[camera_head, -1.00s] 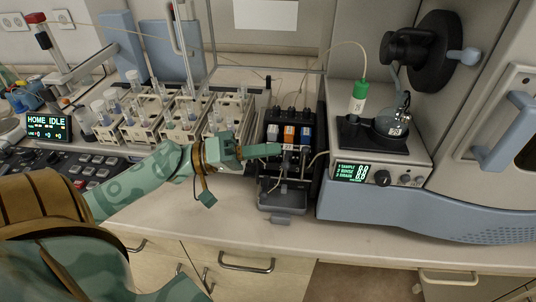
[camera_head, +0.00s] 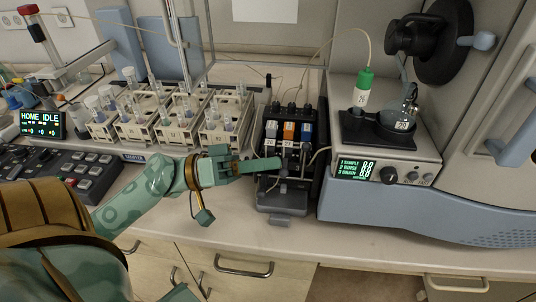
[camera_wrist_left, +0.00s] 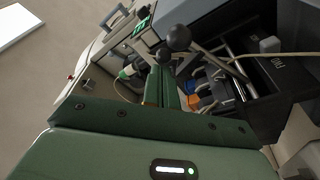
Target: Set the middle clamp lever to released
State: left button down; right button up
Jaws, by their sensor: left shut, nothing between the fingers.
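The black pump block (camera_head: 264,190) holds several coloured cassettes, including an orange one (camera_head: 289,131) in the middle. Clamp levers stand at its front. My left gripper (camera_head: 276,164) reaches in from the left, shut and empty, with its fingertips close in front of the levers. In the left wrist view, the fingers (camera_wrist_left: 163,88) point toward two black ball knobs (camera_wrist_left: 177,38), one on a metal rod. I cannot tell which lever is the middle one, or whether the fingers touch it. My right gripper is not in view.
Racks of sample tubes (camera_head: 175,132) stand left of the pump. The instrument with a lit display (camera_head: 356,169) stands close on its right. The bench front (camera_head: 350,225) is clear.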

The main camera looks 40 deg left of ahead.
pick_arm(q)
jog(key=shift+s+a, duration=0.1)
dwell(0.3)
jog(key=p+v, duration=0.2)
jog(key=v, duration=1.4)
jog(key=shift+r, duration=0.15)
